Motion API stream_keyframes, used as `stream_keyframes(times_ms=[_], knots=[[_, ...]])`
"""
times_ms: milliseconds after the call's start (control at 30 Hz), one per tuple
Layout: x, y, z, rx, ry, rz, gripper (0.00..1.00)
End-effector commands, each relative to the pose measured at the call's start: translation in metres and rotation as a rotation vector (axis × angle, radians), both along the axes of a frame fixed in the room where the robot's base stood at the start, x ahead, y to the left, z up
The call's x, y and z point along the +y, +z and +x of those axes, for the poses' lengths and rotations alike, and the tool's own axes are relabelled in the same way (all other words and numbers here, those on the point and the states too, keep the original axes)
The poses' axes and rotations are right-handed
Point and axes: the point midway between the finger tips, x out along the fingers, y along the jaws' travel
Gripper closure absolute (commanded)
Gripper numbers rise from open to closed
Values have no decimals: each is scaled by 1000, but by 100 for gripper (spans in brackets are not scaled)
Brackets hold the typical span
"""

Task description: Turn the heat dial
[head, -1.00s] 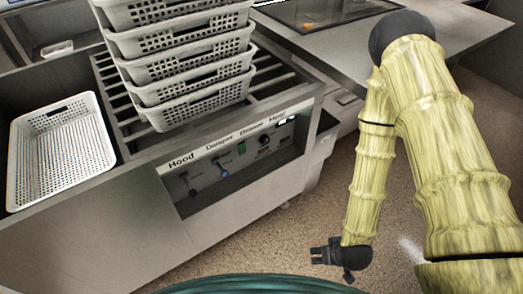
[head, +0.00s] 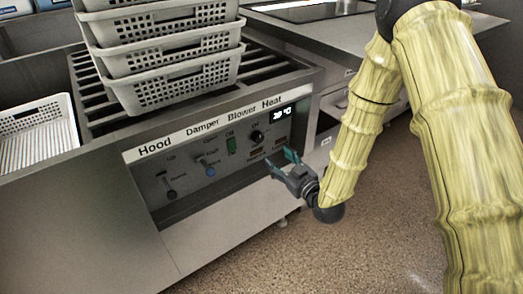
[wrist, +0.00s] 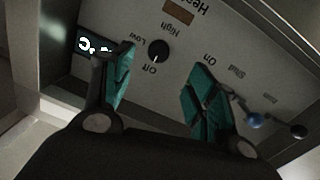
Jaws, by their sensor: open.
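The heat dial (head: 257,137) is a small round black knob on the grey control panel, under the Heat label and left of the lit display. In the wrist view the dial (wrist: 159,51) shows a white pointer mark, with Off, Low and High printed around it. My gripper (head: 280,163) is open and empty, in front of the panel, below and right of the dial in the head view. In the wrist view its teal-padded fingers (wrist: 163,62) frame the dial with space on both sides. I see no contact with the dial.
A stack of perforated baskets (head: 178,88) stands on the slatted top. Another basket (head: 38,135) is at left. The floor in front is clear.

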Motion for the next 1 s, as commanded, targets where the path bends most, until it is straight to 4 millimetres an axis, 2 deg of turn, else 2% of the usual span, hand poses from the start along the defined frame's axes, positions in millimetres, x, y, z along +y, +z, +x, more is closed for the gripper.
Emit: stream_keyframes(times_ms=[267,700,1000], knots=[[11,6,15,-34,10,6,42],[47,5,73,-32,9,5,42],[61,5,92,-30,10,6,42]])
